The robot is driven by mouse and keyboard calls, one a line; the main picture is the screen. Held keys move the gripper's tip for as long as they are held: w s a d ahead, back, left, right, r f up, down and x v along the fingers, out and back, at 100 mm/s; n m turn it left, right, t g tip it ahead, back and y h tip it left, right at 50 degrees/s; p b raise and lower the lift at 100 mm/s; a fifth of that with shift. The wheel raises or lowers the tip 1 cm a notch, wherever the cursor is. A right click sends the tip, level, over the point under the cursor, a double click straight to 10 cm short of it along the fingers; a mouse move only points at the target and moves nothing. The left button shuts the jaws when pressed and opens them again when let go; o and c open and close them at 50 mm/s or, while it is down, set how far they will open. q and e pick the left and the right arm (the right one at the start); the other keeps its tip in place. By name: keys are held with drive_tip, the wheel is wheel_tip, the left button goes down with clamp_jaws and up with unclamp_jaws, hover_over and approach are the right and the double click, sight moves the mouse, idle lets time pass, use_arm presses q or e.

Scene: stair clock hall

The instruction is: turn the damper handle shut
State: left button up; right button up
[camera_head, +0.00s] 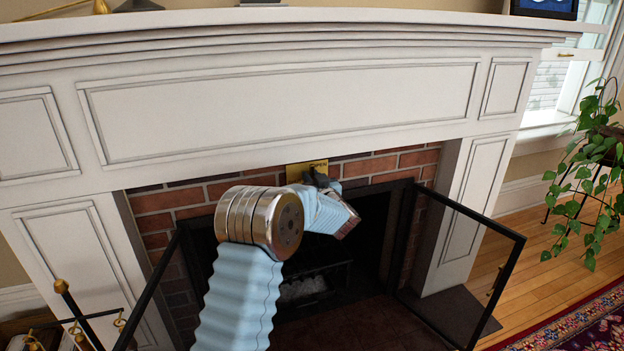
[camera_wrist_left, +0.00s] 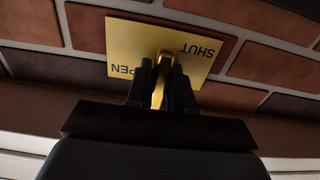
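The damper's brass plate (camera_wrist_left: 120,45) is fixed to the brick and appears upside down in the left wrist view, with SHUT at right and a partly covered OPEN at left. The brass damper handle (camera_wrist_left: 159,95) comes from the plate's middle toward my gripper, roughly between the two words. My left gripper (camera_wrist_left: 163,80) has its dark fingers close on both sides of the handle and appears shut on it. In the head view the plate (camera_head: 296,172) shows above the firebox, with the left gripper (camera_head: 318,180) in front of it. My right gripper is out of view.
A white mantel (camera_head: 280,110) overhangs the brick surround (camera_head: 155,222). An open black-framed fire screen panel (camera_head: 462,265) stands right of the firebox. Fire tools (camera_head: 75,308) stand at lower left, a leafy plant (camera_head: 590,170) at right.

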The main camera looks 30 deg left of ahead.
use_arm(q)
clamp_jaws()
drive_tip(key=shift+f+n+b, duration=0.25)
drive_tip(key=shift+n+b, duration=0.75)
drive_tip(key=shift+b, duration=0.25)
drive_tip(key=n+b, duration=0.7)
drive_tip(key=shift+s+a+f, duration=0.15)
drive_tip(key=shift+s, duration=0.05)
drive_tip(key=n+b, duration=0.4)
drive_tip(key=shift+f+n, duration=0.1)
drive_tip(key=shift+n, duration=0.2)
drive_tip(key=shift+n+b, duration=1.7)
drive_tip(key=shift+n, duration=0.4)
